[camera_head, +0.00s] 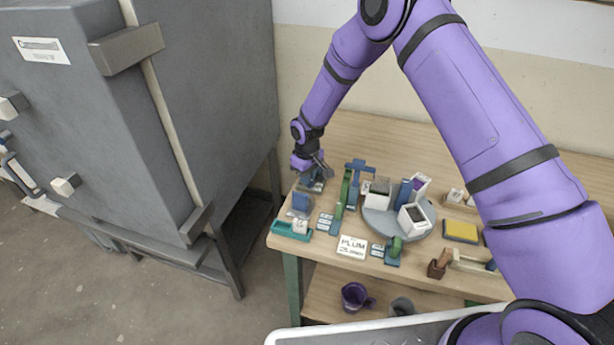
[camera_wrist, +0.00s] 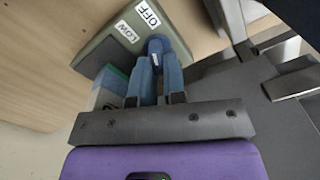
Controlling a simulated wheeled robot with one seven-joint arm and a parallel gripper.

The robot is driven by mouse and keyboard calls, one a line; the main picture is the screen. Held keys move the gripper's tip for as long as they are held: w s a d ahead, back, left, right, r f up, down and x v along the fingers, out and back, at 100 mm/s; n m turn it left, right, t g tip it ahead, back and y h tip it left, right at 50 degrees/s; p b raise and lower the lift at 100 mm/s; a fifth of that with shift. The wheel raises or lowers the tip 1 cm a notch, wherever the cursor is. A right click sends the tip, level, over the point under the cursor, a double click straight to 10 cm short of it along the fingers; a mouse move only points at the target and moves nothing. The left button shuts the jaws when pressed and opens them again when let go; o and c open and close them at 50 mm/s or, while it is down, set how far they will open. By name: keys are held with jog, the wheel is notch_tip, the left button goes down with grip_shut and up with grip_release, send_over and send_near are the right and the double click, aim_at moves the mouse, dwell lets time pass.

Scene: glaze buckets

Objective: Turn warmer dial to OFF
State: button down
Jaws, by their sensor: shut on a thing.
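The warmer (camera_wrist: 112,50) shows in the wrist view as a grey-green box face with a white OFF label (camera_wrist: 148,13) and a white LOW label (camera_wrist: 126,31). Its blue dial (camera_wrist: 158,46) sits beside the labels, between my fingertips. My gripper (camera_wrist: 157,68) is shut on the dial, with one blue finger on each side. The dial's pointer direction is hidden by the fingers. In the head view my gripper (camera_head: 316,170) reaches down at the table's far left corner, and the dial is too small to make out there.
A wooden table (camera_head: 360,135) carries a round grey turntable (camera_head: 372,222) with several containers, a PLUM card (camera_head: 352,247), a teal tray (camera_head: 282,231) and a yellow block (camera_head: 461,232). A large grey kiln-like cabinet (camera_head: 215,100) stands close to the left. The table's back strip is clear.

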dwell(0.3)
jog(key=c, duration=1.2)
grip_release()
jog(key=shift+r, duration=0.1)
notch_tip(320, 180, up, 11)
jog(key=shift+f, duration=0.2)
